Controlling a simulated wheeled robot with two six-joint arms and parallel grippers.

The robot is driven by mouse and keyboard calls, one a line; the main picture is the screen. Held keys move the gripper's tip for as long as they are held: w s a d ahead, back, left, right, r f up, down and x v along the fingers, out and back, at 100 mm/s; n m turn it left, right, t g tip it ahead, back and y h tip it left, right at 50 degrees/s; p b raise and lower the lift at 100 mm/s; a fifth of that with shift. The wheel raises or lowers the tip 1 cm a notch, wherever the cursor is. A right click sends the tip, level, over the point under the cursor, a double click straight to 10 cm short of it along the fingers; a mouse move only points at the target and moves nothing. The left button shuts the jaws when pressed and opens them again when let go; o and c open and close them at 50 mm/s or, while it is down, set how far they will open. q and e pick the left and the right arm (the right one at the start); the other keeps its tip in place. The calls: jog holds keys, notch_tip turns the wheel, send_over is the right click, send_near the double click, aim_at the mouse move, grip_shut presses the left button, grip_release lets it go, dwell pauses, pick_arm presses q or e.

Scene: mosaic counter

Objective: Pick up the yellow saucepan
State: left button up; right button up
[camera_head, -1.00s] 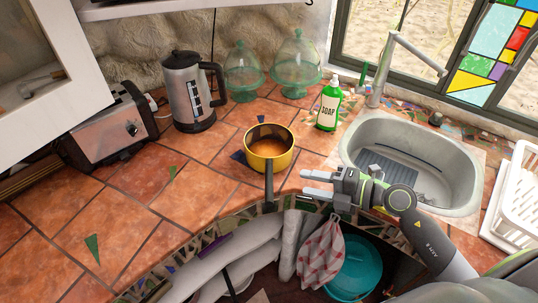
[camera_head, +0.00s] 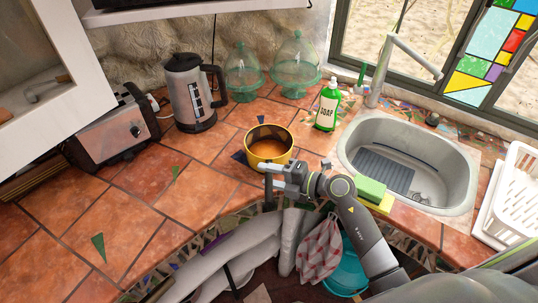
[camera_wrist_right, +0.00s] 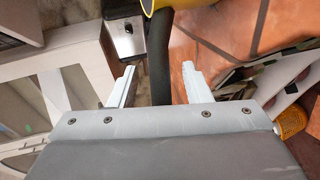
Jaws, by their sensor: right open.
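The yellow saucepan (camera_head: 269,154) stands upright on the tiled counter near its front edge, its dark handle (camera_head: 268,192) pointing toward me. My right gripper (camera_head: 270,176) is at the handle, close to the pan's front wall, and partly covers it. In the right wrist view the open fingers (camera_wrist_right: 156,86) stand one on each side of the dark handle (camera_wrist_right: 160,60), with a visible gap to the right finger. A bit of the yellow pan (camera_wrist_right: 185,3) shows at the top of that view. My left gripper is not in view.
A soap bottle (camera_head: 328,106) stands right of the pan, near the sink (camera_head: 350,140). A green sponge (camera_head: 371,189) lies at the sink's front edge. A kettle (camera_head: 189,93), a toaster (camera_head: 112,130) and glass domes stand behind and left.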

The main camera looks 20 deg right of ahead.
jog(key=shift+x, duration=1.15)
grip_shut()
dwell(0.5)
jog(key=shift+r, duration=0.1)
